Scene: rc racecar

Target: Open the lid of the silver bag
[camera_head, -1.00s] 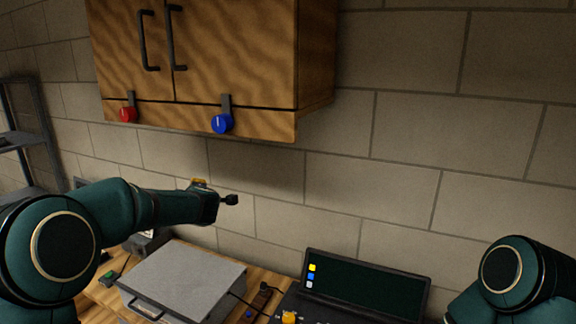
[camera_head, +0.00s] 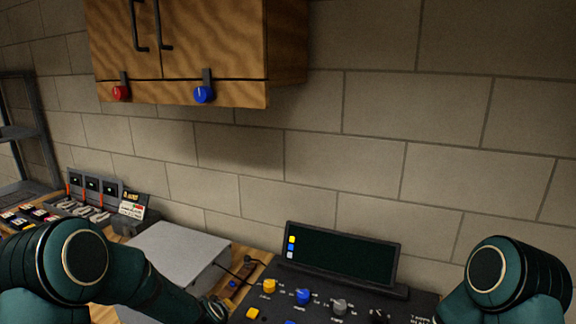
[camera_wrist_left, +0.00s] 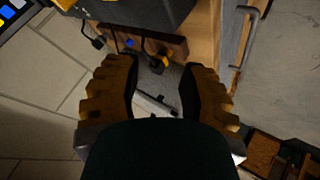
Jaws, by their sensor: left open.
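The silver bag (camera_head: 172,252) is a flat, grey, box-like case on the wooden table, in the lower left of the head view. My left arm crosses in front of its near side and hides its front and handle. My left gripper (camera_wrist_left: 157,85) shows in the left wrist view with its two yellow-brown fingers apart. A grey surface, which seems to be the bag, shows between and beyond the fingers. I cannot tell whether they touch it. In the head view the left fingertips are not clearly visible. My right gripper is out of view; only my right arm shows.
A black console with a screen (camera_head: 341,252) and coloured knobs stands right of the bag. A small strip with cables (camera_head: 240,277) lies between them. Dark devices (camera_head: 100,195) stand to the left. A wooden cabinet (camera_head: 190,45) hangs above. The brick wall closes off the back.

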